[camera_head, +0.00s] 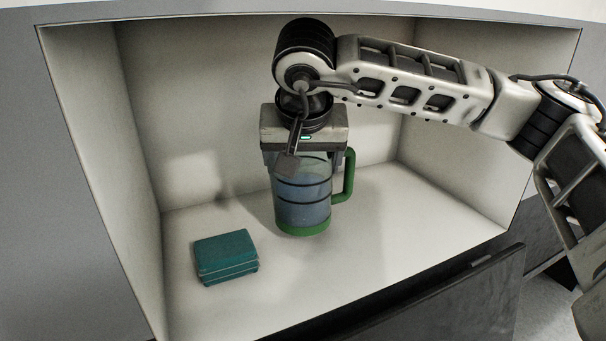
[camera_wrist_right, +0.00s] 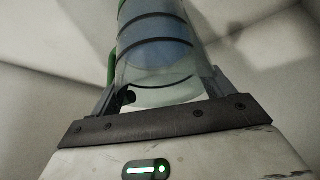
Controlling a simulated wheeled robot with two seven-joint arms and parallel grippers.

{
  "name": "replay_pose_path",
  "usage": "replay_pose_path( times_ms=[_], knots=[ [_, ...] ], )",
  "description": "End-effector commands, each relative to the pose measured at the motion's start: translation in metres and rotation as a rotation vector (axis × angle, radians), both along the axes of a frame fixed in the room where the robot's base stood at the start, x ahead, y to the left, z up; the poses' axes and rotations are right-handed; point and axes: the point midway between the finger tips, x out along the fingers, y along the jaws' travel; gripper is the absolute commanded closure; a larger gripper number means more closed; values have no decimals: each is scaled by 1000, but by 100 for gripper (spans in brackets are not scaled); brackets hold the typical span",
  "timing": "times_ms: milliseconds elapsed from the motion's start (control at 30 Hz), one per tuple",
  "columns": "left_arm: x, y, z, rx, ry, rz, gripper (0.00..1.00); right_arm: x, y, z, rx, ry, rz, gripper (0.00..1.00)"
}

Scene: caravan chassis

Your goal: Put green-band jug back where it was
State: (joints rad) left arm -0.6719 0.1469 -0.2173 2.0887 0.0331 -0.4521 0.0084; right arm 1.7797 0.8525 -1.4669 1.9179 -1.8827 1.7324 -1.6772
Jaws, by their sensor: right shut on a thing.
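The green-band jug (camera_head: 303,205) is a clear, bluish jug with dark rings, a green band at its base and a green handle on its right side. It stands upright inside the white open compartment, at or just above its floor; I cannot tell if the base touches. My right gripper (camera_head: 303,160) comes down from above and is shut on the jug's upper part. In the right wrist view the jug (camera_wrist_right: 155,45) lies between the fingers of my right gripper (camera_wrist_right: 163,90). My left gripper is not in view.
A teal stacked block or box (camera_head: 226,257) lies on the compartment floor (camera_head: 390,215), left of the jug and nearer the front. The compartment has walls on the left, back and right. A dark panel (camera_head: 440,300) hangs below its front edge. The floor right of the jug is clear.

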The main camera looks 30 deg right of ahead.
Motion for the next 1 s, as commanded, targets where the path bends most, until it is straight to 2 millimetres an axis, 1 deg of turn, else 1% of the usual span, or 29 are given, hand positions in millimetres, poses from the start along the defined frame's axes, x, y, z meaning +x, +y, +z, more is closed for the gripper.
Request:
replay_pose_path(
  times_ms=[33, 200, 267, 567, 700, 733, 800, 1000],
  knots=[
    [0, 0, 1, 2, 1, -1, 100, -1, 1, -6, -1, 4, 4, 90],
    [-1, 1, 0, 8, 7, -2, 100, -1, 1, -24, 0, 2, 3, 90],
    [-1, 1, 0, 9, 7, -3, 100, -2, 1, -28, 0, 2, 2, 90],
    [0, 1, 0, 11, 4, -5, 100, -2, 1, -30, 1, -1, 2, 90],
    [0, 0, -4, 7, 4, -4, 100, -2, 1, -35, 1, 1, 1, 90],
    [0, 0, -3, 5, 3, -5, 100, -2, 1, -36, 1, 4, 2, 17],
    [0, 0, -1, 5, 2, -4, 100, -2, 1, -35, 0, 4, 1, 0],
    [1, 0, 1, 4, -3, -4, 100, -2, 1, -35, 1, 4, 2, 0]
  ],
)
